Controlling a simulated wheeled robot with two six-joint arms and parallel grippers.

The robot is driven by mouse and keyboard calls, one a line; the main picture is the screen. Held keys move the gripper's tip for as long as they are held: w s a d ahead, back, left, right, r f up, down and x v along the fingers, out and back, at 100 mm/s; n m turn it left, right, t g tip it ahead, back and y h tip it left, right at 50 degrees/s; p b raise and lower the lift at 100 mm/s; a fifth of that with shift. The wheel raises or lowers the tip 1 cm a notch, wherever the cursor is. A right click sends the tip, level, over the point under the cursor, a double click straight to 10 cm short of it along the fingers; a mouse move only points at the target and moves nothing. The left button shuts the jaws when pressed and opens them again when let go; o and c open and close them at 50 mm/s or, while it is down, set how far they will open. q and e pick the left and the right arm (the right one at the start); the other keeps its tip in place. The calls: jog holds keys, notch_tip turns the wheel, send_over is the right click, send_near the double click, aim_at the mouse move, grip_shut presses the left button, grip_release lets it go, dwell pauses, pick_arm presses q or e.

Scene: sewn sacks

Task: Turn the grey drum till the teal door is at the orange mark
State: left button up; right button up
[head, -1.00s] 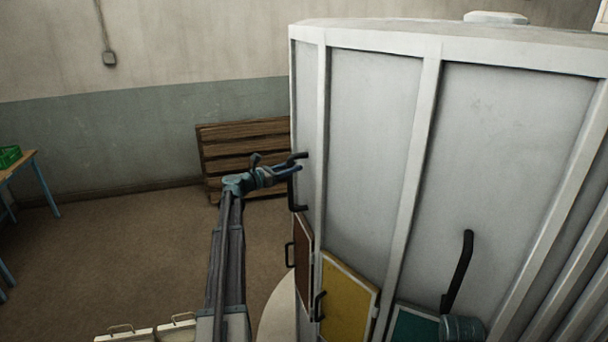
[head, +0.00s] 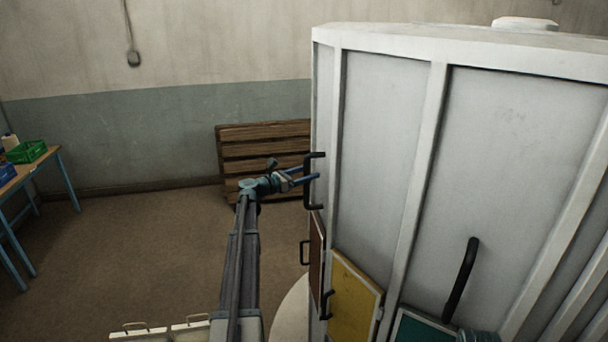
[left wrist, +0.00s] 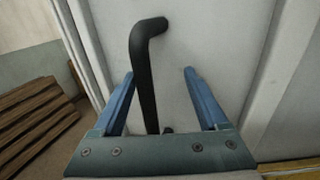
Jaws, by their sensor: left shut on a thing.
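The grey drum (head: 390,150), tall and pale with upright ribs, fills the right of the head view. The teal door (head: 413,328) shows low on it, cut off by the bottom edge. A yellow door (head: 352,300) and a brown door (head: 317,255) are to its left. My left gripper (head: 312,176) is at a black bar handle (head: 309,198) on the drum's left side. In the left wrist view the handle (left wrist: 145,85) runs between the fingers (left wrist: 158,75), nearer the left one; the jaws are shut on it. I see no orange mark.
Another black handle (head: 461,278) stands out above the teal door. A wooden pallet (head: 260,150) leans on the back wall. The floor between is clear.

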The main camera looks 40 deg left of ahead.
pick_arm(q)
jog(key=shift+w+d, duration=0.2)
jog(key=shift+d, duration=0.15)
jog(key=shift+s+a, duration=0.1)
jog(key=shift+s, duration=0.15)
jog(key=v, duration=1.3)
jog(key=shift+a, duration=0.25)
jog(key=shift+s, duration=0.15)
